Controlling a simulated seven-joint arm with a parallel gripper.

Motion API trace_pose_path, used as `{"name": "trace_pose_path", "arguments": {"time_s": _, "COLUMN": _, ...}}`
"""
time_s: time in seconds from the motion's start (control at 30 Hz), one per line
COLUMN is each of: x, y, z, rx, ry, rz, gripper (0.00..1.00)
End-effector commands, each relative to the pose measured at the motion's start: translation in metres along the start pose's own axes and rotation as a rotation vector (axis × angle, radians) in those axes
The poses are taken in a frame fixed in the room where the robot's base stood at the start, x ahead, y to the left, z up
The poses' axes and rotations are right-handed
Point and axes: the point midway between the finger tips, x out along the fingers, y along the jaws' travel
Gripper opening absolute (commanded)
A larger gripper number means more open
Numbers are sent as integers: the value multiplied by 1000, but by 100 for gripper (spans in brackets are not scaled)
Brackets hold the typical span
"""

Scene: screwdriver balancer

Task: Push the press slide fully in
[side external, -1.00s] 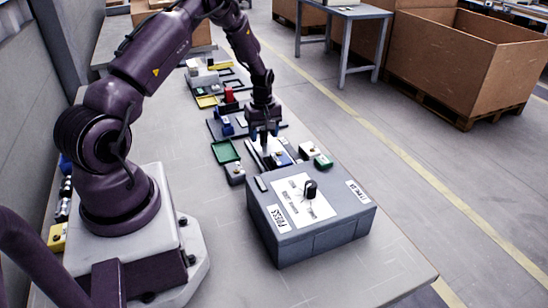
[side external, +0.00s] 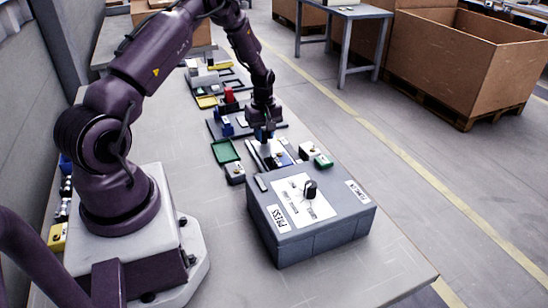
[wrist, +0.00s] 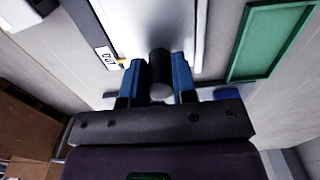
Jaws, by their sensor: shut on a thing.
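The press slide (wrist: 150,22) is a pale plate with a black knob (wrist: 160,70) at its near end in the wrist view. In the side external view the slide (side external: 281,159) lies on the bench behind the grey press box, partly hidden by my gripper. My gripper (side external: 265,138) points down over the slide's far end. In the wrist view the blue fingers of my gripper (wrist: 157,82) stand on both sides of the black knob, shut on it. A label reading "OUT" (wrist: 107,56) sits beside the slide.
The grey press box (side external: 310,220) with a black dial stands at the near end of the bench. A green tray (side external: 225,151) lies left of the slide. Small white and green blocks (side external: 318,156) stand to its right.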

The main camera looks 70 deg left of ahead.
Motion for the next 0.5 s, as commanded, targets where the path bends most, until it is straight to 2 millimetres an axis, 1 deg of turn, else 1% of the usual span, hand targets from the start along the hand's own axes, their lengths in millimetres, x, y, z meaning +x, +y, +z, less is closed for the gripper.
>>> {"name": "trace_pose_path", "arguments": {"time_s": 0.5, "x": -1, "y": 1, "z": 32, "rx": 3, "ry": 0, "rz": 1, "gripper": 2}}
